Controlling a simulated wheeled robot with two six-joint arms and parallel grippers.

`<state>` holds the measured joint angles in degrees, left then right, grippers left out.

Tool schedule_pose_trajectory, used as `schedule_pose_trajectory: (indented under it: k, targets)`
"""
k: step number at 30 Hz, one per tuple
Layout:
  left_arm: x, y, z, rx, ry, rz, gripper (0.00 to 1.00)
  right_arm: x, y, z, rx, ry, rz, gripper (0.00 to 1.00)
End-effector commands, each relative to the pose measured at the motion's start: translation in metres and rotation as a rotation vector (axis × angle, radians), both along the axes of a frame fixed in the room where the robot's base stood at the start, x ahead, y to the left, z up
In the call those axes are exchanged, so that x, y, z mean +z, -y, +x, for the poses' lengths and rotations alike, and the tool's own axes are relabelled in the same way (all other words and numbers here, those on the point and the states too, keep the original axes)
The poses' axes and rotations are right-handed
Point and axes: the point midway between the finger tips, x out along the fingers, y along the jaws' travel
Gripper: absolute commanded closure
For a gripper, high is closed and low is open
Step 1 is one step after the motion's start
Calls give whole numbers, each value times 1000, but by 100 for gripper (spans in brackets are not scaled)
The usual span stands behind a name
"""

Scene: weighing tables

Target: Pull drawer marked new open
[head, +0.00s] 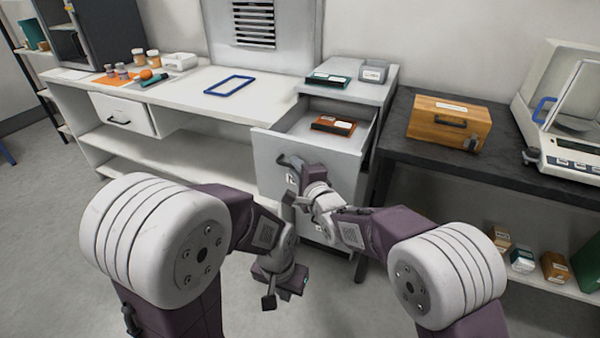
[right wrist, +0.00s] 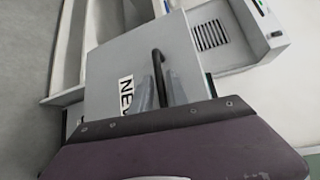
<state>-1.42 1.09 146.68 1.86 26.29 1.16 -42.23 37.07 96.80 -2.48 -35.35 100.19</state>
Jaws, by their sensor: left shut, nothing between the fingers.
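The drawer marked NEW (head: 270,147) stands pulled out from the top of the grey cabinet (head: 388,85), with its inside showing. Its label also shows in the right wrist view (right wrist: 126,97). A reddish-brown box (head: 333,125) lies inside the drawer. My right gripper (head: 290,168) is at the drawer front. In the right wrist view its fingers lie on both sides of the dark bar handle (right wrist: 158,62), shut on it. My left gripper (head: 272,290) is shut and empty, low in front of the cabinet and apart from it.
A dark tray (head: 328,80) and a grey container (head: 374,71) stand on the cabinet top. A dark table (head: 400,140) at right bears a wooden box (head: 448,122) and a balance (head: 570,150). Open floor lies at left.

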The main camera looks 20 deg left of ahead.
Motion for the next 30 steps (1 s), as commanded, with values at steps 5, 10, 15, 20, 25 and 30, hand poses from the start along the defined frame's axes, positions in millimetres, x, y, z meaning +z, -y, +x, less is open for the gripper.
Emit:
schedule_pose_trajectory:
  k: [5,10,15,20,25,30]
  targets:
    - [4,0,0,0,0,0,100,6,18,-18,0,0,0,80]
    - [7,0,0,0,0,0,100,10,38,-40,-1,-1,-1,80]
    - [9,0,0,0,0,0,100,12,54,-56,-1,0,0,80]
    - [9,0,0,0,0,0,100,13,59,-61,-1,0,0,80]
    - [9,0,0,0,0,0,100,12,59,-61,-1,0,0,80]
    - [9,0,0,0,0,0,100,12,59,-61,-1,0,0,80]
